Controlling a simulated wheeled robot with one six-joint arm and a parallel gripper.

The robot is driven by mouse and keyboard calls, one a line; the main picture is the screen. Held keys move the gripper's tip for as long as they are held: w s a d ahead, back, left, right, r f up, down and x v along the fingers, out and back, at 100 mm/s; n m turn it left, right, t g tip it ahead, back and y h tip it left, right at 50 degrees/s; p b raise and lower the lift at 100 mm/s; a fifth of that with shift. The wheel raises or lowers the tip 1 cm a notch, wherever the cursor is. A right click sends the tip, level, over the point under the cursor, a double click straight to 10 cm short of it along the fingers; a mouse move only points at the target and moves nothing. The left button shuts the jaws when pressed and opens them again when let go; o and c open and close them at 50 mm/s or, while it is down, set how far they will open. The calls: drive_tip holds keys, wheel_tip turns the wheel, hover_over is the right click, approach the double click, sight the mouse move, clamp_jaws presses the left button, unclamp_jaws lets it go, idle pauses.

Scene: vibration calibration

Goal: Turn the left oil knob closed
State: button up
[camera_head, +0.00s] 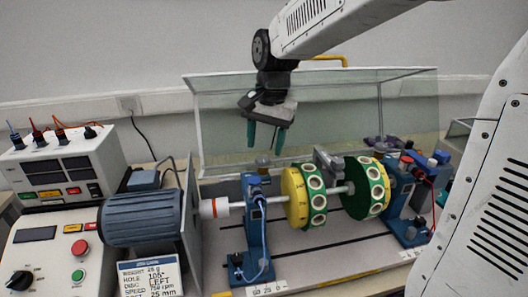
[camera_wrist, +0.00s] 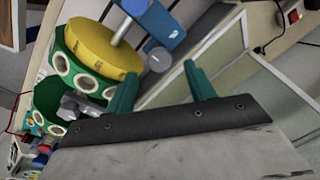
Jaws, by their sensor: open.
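The left oil knob (camera_head: 263,162) is a small grey cap on top of the left blue bearing stand (camera_head: 257,225). In the wrist view the grey knob (camera_wrist: 159,60) appears beyond and between the two fingertips. My gripper (camera_head: 266,146) points down with its two green fingers spread, just above the knob. No object shows between the fingers in the head view, and a gap to the knob seems to remain. In the wrist view my gripper (camera_wrist: 160,69) is also open. The knob's turn angle cannot be told.
A yellow and green disc (camera_head: 295,198) and a second green disc (camera_head: 365,188) sit on the shaft right of the stand. A blue motor (camera_head: 140,217) is at left. A clear guard with a white frame (camera_head: 310,73) stands behind my gripper.

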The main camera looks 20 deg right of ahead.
sight(263, 159)
drive_tip(key=shift+w+a+f, duration=0.1)
drive_tip(key=shift+a+f, duration=0.05)
drive_tip(key=shift+f, duration=1.4)
drive_tip(key=c, duration=1)
drive_tip(key=shift+o, duration=0.2)
